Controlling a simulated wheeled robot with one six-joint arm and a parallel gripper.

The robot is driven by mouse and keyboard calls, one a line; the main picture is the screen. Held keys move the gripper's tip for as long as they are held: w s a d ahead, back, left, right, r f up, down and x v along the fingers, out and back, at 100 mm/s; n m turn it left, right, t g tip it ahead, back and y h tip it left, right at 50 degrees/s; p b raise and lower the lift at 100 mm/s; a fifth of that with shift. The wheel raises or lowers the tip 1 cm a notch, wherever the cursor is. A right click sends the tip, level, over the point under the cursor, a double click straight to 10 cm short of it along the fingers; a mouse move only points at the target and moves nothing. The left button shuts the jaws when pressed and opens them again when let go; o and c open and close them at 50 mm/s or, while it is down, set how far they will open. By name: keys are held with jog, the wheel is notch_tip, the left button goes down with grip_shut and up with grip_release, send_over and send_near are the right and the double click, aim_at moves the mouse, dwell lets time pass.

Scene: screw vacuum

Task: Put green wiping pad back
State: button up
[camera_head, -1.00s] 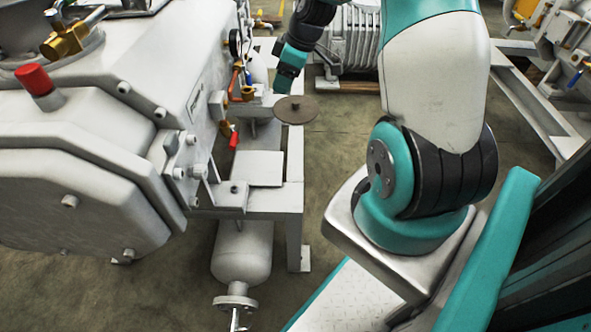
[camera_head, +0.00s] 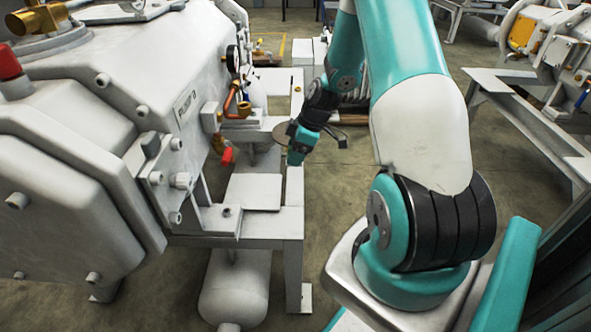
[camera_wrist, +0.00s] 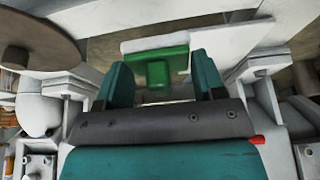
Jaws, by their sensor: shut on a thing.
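The green wiping pad (camera_wrist: 160,68) has a green block as its handle and a white flat part (camera_wrist: 150,42) beyond it. In the wrist view my gripper (camera_wrist: 161,76) has its two teal fingers on either side of the green block and is shut on it. In the head view my gripper (camera_head: 297,152) hangs over the right edge of the pale machine frame (camera_head: 270,225), beside the brown round disc (camera_head: 281,135). The pad cannot be made out in the head view.
A large pale pump (camera_head: 80,150) fills the left side. A flat plate (camera_head: 254,192) lies on the frame near my gripper. Red-handled valves (camera_head: 227,156) and a copper pipe (camera_head: 231,98) stick out nearby. Open floor (camera_head: 345,185) lies right of the frame.

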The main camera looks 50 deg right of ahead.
aim_at(296, 174)
jog(key=shift+f+b, duration=0.7)
jog(key=shift+f, duration=1.7)
jog(key=shift+f, duration=0.2)
jog(key=o, duration=1)
jog(key=shift+r, duration=0.1)
